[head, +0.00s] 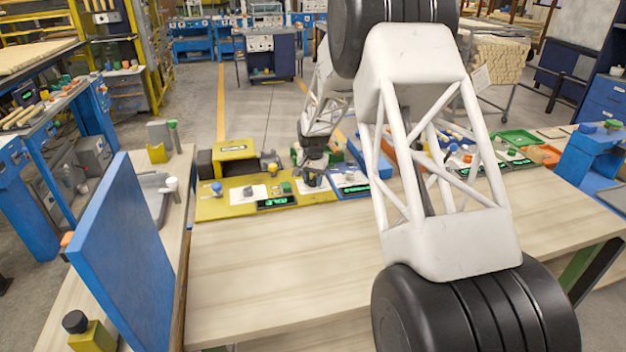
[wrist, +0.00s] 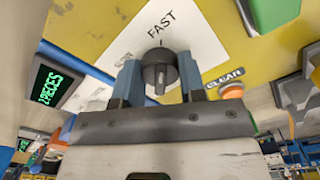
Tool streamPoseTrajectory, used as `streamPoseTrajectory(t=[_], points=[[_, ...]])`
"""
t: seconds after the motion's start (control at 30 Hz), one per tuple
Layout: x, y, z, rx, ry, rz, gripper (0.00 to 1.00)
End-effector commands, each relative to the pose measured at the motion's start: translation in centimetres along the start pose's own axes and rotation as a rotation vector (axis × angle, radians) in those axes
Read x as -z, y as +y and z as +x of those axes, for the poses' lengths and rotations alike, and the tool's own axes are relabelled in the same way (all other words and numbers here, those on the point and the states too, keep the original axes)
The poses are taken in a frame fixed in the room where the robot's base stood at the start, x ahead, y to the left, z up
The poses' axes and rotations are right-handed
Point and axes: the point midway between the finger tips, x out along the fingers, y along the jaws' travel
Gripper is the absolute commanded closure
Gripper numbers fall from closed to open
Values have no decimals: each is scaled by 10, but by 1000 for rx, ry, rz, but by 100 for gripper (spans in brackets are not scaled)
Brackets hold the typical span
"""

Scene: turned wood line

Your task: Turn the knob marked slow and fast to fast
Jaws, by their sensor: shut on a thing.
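The dark round knob (wrist: 159,72) sits on a white label on a yellow panel in the wrist view. The word FAST is printed just above it, and a partly covered word ending in OW is to its left. The knob's ridge runs about up and down in that view; I cannot tell which end points. My gripper (wrist: 160,84) is shut on the knob, one blue-grey finger on each side. In the head view my gripper (head: 313,172) reaches down to a white label at the right part of the yellow panel (head: 225,207) and mostly hides the knob.
A green display (wrist: 58,85) reading PIECES lies left of the knob. An orange button (wrist: 231,91) by a CLEAR label and a green part (wrist: 272,12) lie right. In the head view, a blue upright board (head: 122,255) stands at left; the wooden bench front (head: 270,265) is clear.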

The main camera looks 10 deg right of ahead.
Motion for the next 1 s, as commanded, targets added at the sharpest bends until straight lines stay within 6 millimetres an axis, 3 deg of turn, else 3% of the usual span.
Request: streamPoseTrajectory(t=[0.4,0.43,0.57,1.0], points=[[0,0,-1,1,1,9,86],[0,0,-1,1,1,9,58],[0,0,-1,0,0,8,38],[0,0,-5,1,1,8,37]])
